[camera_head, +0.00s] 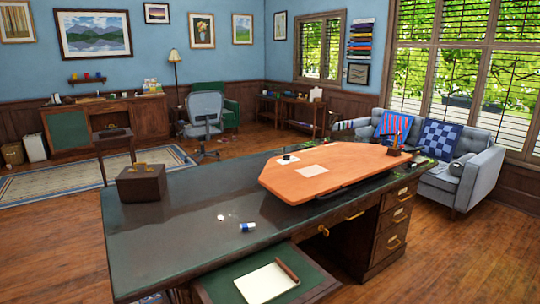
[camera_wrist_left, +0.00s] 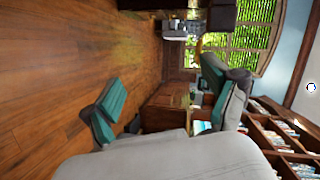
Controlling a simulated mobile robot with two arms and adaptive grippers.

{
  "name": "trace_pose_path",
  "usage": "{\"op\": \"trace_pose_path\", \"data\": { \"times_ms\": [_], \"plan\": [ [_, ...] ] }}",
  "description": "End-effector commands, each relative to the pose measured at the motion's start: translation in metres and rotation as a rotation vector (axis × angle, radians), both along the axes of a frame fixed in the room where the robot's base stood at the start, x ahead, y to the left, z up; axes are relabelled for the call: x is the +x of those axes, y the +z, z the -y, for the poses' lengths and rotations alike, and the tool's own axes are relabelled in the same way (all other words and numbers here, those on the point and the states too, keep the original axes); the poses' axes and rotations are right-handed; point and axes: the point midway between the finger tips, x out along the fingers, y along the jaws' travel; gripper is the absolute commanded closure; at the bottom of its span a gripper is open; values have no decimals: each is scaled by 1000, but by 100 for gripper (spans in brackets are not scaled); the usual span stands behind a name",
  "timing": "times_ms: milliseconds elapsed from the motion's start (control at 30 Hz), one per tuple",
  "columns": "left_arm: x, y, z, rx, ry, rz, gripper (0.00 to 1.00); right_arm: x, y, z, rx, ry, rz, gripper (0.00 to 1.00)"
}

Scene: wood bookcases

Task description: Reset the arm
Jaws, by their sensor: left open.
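The left wrist view lies on its side, with the floor at the left. My left gripper (camera_wrist_left: 160,82) shows there with its two grey fingers and teal inner faces set wide apart. It is open, and I see nothing held between the fingers. The large pale grey shape at the bottom is the gripper's body. Neither arm nor gripper shows in the head view. My right gripper is in neither view.
A large dark desk (camera_head: 180,229) fills the front of the head view. It bears a wooden box (camera_head: 141,185), an orange board (camera_head: 345,169) and a small blue-and-white item (camera_head: 247,227). A grey sofa (camera_head: 458,183) stands right. Wood floor (camera_head: 440,250) is clear at right.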

Motion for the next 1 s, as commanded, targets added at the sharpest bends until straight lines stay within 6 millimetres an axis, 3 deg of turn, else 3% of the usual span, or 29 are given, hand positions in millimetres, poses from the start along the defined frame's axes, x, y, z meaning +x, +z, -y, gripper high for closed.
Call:
{"op": "trace_pose_path", "data": {
  "times_ms": [33, 100, 267, 367, 500, 700, 800, 900, 1000],
  "plan": [
    [-15, -32, -17, -39, 94, -119, 13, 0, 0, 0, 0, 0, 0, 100],
    [-37, -71, -39, -90, 220, -269, 13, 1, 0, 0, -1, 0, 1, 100],
    [-107, -154, -85, -189, 506, -588, 13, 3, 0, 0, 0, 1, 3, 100],
    [-164, -199, -109, -242, 686, -774, 13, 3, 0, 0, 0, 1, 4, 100],
    [-255, -249, -136, -303, 939, -1014, 13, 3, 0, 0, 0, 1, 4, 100],
    [-380, -289, -155, -360, 1257, -1282, 13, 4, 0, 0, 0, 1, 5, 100],
    [-422, -296, -158, -375, 1365, -1362, 13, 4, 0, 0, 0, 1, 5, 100],
    [-447, -299, -159, -382, 1428, -1408, 13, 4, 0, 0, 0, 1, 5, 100],
    [-455, -300, -160, -384, 1450, -1423, 13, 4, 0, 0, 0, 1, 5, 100]
  ]
}}
